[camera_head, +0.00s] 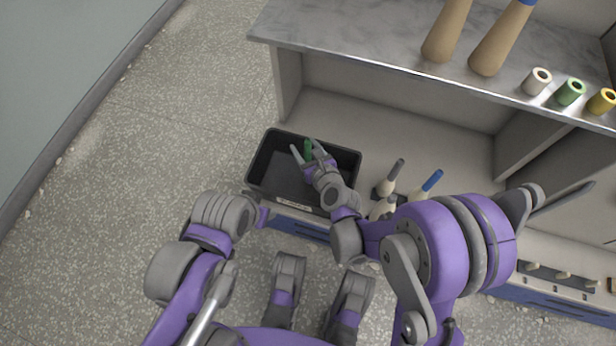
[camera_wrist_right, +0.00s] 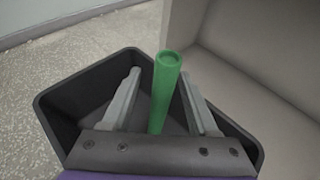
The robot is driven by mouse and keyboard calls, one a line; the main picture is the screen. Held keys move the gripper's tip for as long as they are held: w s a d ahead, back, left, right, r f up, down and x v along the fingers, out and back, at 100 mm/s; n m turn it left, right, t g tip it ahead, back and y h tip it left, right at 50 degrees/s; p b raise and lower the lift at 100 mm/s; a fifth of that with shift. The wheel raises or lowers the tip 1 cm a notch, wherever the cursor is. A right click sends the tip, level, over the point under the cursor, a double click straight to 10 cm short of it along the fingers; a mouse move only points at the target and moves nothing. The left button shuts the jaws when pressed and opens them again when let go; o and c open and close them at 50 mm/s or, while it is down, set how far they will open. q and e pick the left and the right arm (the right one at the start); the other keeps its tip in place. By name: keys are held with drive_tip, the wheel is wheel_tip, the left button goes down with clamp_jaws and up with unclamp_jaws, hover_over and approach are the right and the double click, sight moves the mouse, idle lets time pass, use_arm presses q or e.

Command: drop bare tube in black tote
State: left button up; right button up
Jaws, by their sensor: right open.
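The black tote (camera_head: 262,165) stands on the low shelf at the front left of the unit. My right gripper (camera_head: 309,152) is over the tote with its jaws open. The bare green tube (camera_wrist_right: 164,85) shows in the right wrist view between the two spread fingers, with a gap on each side. In the head view only a small green part of the tube (camera_head: 308,149) shows. I cannot tell whether it touches the tote's floor. My left arm shows at the lower left, but its gripper is not visible.
Bobbins with blue (camera_head: 432,181) and grey tops stand on the low shelf right of the tote. The upper shelf (camera_head: 350,38) holds two tall brown cones (camera_head: 496,45) and white, green and yellow spools (camera_head: 569,92). Speckled floor lies clear at left.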

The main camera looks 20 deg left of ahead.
use_arm(q)
drive_tip(key=shift+p+v, duration=0.7)
drive_tip(key=shift+v, duration=0.1)
use_arm(e)
drive_tip(key=v, duration=0.9)
drive_tip(key=shift+s+d, duration=0.2)
drive_tip(key=shift+s, duration=0.15)
use_arm(q)
drive_tip(key=shift+w, duration=0.15)
use_arm(e)
drive_tip(key=shift+r, duration=0.15)
drive_tip(key=s+d+r+n+g+h, duration=0.25)
drive_tip(key=s+d+n, duration=0.25)
drive_tip(key=d+n, duration=0.4)
drive_tip(key=s+d+r+n+g+h, duration=0.1)
drive_tip(key=s+d+n+h, duration=0.3)
drive_tip(key=d+n, duration=0.45)
drive_tip(key=s+d+r+n+g+h, duration=0.2)
drive_tip(key=s+d+n, duration=0.55)
drive_tip(key=n, duration=0.25)
use_arm(q)
wheel_tip(320, 180, up, 26)
drive_tip(key=w+t+p, duration=0.1)
drive_tip(key=p, duration=2.1)
drive_tip(key=shift+f, duration=0.2)
use_arm(e)
wheel_tip(320, 180, up, 25)
drive_tip(key=w, duration=0.1)
drive_tip(key=shift+w+d+t, duration=0.35)
drive_tip(key=shift+d, duration=0.15)
